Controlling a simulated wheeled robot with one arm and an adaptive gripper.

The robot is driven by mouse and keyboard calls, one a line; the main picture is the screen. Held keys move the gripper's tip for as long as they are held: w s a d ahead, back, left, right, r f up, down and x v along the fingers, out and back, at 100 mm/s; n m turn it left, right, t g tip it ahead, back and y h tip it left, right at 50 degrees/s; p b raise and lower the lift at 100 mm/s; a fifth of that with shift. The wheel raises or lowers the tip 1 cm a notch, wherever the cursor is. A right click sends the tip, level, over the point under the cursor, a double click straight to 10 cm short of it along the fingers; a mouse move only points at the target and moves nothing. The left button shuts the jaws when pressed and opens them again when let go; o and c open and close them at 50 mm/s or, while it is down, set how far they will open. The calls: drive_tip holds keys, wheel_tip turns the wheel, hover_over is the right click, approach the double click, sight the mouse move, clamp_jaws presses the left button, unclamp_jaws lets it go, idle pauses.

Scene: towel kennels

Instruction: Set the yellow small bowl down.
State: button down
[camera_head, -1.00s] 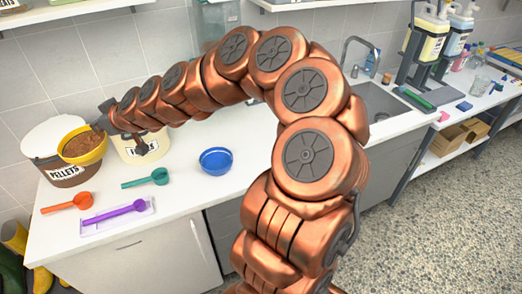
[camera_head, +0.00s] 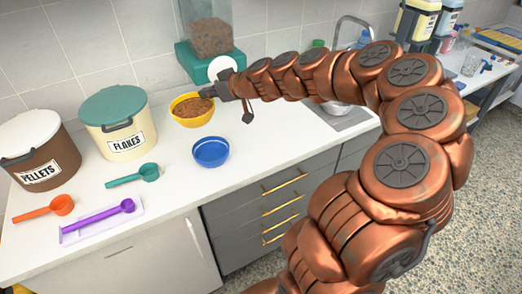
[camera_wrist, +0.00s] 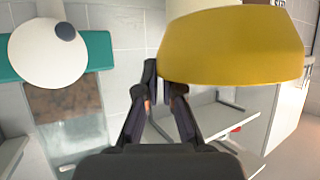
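The yellow small bowl (camera_head: 192,121) holds brown pellets and is level, behind the blue bowl on the counter (camera_head: 300,160). My gripper (camera_head: 209,92) is shut on the bowl's right rim. In the wrist view the yellow bowl (camera_wrist: 232,50) fills the upper right, with its rim between my fingertips (camera_wrist: 160,80). I cannot tell whether its base touches the counter or hangs slightly above it.
The blue bowl (camera_head: 210,152) stands just in front. The flakes tub (camera_head: 116,132) is to the left and the pellets tub (camera_head: 45,160) farther left. A teal dispenser (camera_head: 195,65) stands behind. Teal, orange and purple scoops lie front left.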

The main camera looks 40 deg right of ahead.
drive_tip(key=s+d+f+n+g+y+b, duration=0.2)
drive_tip(key=s+d+f+n+y+b, duration=0.1)
drive_tip(key=s+d+f+b, duration=1.25)
drive_tip(key=w+p, duration=0.3)
drive_tip(key=w, duration=1)
drive_tip(key=shift+w, duration=0.4)
drive_tip(key=shift+w+f, duration=0.15)
drive_tip(key=shift+f, duration=0.1)
drive_tip(key=shift+f+p, duration=0.45)
drive_tip(key=shift+f, duration=1)
drive_tip(key=c, duration=1.3)
unclamp_jaws()
